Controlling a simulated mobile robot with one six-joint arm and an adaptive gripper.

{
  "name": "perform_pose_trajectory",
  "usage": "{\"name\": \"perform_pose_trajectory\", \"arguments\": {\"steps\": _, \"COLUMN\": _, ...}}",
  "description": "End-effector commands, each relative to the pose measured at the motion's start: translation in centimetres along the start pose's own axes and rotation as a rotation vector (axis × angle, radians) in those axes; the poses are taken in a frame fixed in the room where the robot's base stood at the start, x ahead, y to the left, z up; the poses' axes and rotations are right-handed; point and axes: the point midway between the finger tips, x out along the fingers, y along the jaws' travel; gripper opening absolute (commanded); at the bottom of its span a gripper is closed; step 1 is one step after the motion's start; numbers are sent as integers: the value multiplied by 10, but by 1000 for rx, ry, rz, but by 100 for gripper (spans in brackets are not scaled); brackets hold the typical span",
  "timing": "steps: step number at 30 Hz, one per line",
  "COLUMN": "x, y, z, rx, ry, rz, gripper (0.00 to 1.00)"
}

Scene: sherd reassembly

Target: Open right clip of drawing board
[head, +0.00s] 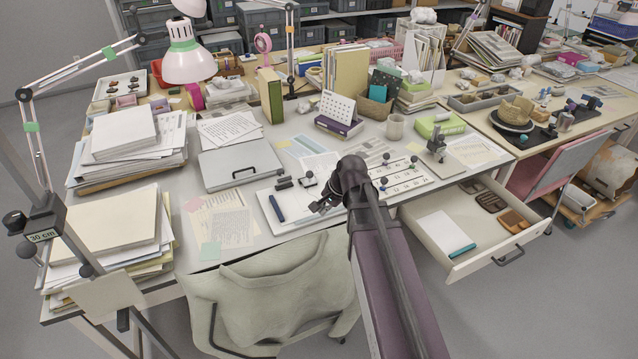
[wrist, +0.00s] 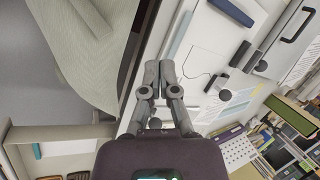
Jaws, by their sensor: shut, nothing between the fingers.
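The drawing board appears to be the white board (head: 262,199) on the desk front, partly hidden behind my arm. It also shows in the wrist view (wrist: 205,35). Small dark fittings (head: 284,183) that may be its clips sit along its far side; one shows in the wrist view (wrist: 239,54). I cannot tell which is the right clip or whether any is open. My gripper (head: 321,208) is over the board's front part, right of the pen. In the wrist view my gripper (wrist: 162,66) is shut and empty, with fingertips together.
A grey case with a handle (head: 240,166) lies behind the board. A chair (head: 285,285) stands against the desk front. An open drawer (head: 470,228) juts out at right. Paper stacks (head: 105,225) fill the left.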

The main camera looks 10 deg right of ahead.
Motion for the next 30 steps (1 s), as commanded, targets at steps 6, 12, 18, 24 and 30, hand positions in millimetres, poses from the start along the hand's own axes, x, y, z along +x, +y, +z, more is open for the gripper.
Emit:
{"name": "perform_pose_trajectory", "arguments": {"steps": 6, "x": 14, "y": -17, "z": -36, "rx": 302, "ry": -26, "rz": -132, "gripper": 0}}
{"name": "perform_pose_trajectory", "arguments": {"steps": 12, "x": 20, "y": -30, "z": -68, "rx": 583, "ry": -75, "rz": -249, "gripper": 0}}
{"name": "perform_pose_trajectory", "arguments": {"steps": 18, "x": 22, "y": -42, "z": -103, "rx": 864, "ry": -147, "rz": -360, "gripper": 0}}
{"name": "perform_pose_trajectory", "arguments": {"steps": 24, "x": 21, "y": -50, "z": -136, "rx": 1119, "ry": -235, "rz": -457, "gripper": 0}}
{"name": "perform_pose_trajectory", "arguments": {"steps": 30, "x": 18, "y": -53, "z": -157, "rx": 1283, "ry": -304, "rz": -516, "gripper": 0}}
